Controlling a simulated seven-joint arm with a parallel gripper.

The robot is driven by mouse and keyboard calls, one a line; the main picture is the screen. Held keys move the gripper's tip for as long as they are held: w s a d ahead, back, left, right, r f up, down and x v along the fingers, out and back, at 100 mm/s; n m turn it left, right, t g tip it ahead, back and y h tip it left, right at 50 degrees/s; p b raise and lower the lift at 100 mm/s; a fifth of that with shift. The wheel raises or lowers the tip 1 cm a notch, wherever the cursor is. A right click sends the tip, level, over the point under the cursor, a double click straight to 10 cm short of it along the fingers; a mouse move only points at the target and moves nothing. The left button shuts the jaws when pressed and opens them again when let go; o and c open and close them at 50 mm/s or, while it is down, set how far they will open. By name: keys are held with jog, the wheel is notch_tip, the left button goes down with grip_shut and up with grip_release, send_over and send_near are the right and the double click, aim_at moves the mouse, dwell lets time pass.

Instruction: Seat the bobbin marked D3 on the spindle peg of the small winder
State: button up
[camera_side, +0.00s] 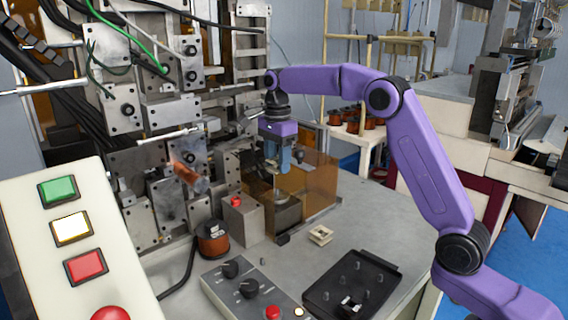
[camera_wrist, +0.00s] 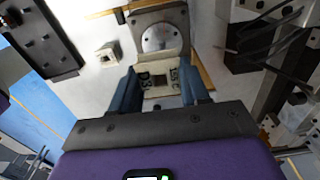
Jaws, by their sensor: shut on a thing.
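My gripper (camera_side: 277,165) is shut on a cream, square-flanged bobbin (camera_wrist: 158,78), which sits between its blue fingers in the wrist view. In the wrist view, the winder's grey plate with a pale round face (camera_wrist: 160,37) shows just beyond the held bobbin. I cannot make out the spindle peg. A second cream bobbin (camera_side: 320,235) lies on the table, right of the winder.
A black tray with pegs (camera_side: 352,282) is at the table front. A grey box with a red button (camera_side: 242,218), a copper coil (camera_side: 213,240) and a knob panel (camera_side: 250,285) are nearby. Bare table lies right of the second bobbin.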

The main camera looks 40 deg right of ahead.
jog(key=shift+w+d+f, duration=0.1)
jog(key=shift+w+f, duration=0.1)
jog(key=shift+f, duration=2.4)
jog(key=shift+f, duration=1.1)
jog(key=o, duration=1.1)
jog(key=shift+r, duration=0.1)
jog(key=shift+r, duration=8.55)
